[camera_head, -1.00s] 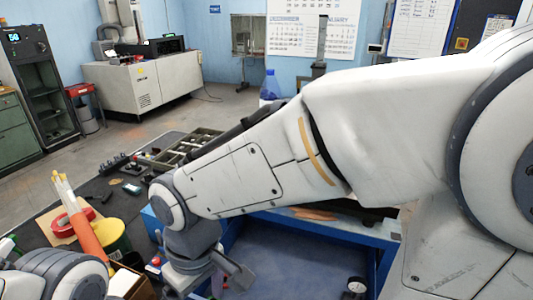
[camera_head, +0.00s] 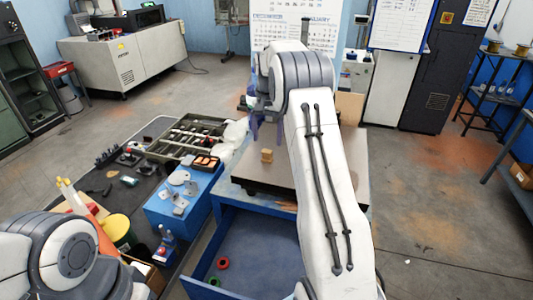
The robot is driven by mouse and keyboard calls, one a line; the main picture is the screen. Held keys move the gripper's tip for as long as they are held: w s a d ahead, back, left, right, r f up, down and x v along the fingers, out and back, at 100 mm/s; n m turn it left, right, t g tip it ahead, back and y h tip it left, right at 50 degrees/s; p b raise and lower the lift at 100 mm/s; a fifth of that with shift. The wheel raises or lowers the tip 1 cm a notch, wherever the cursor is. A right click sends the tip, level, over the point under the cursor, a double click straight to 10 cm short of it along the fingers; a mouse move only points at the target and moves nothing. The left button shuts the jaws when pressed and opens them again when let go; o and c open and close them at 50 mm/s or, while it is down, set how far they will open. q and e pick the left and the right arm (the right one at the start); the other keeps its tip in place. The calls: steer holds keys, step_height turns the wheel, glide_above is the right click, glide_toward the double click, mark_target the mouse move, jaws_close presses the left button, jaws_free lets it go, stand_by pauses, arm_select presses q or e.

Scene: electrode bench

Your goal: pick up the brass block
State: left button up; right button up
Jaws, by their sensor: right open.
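The brass block (camera_head: 267,155) is a small yellow-tan cube on the grey top of a flat plate (camera_head: 258,179) on the blue bench. My right arm reaches over the bench from the bottom right. My right gripper (camera_head: 266,121) hangs under the wrist, open, above and slightly beyond the block in the picture. It looks apart from the block, and its fingers are partly hidden by the wrist. My left arm shows at the bottom left, but its gripper is out of view.
An open blue drawer (camera_head: 262,286) holds red and green rings. Left of the plate stands a blue box (camera_head: 159,208) with metal parts on top. A compartment tray (camera_head: 152,152) lies on the dark mat behind it. The plate around the block looks clear.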

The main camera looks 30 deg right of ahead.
mark_target(267, 152)
steer(key=shift+f, duration=0.95)
steer(key=f+p, duration=0.1)
steer(key=f, duration=0.1)
steer(key=f+p, duration=0.2)
steer(key=shift+s+a+f, duration=0.15)
steer(key=shift+a+f, duration=0.05)
steer(key=shift+f, duration=0.55)
steer(key=shift+r, duration=0.1)
jaws_close()
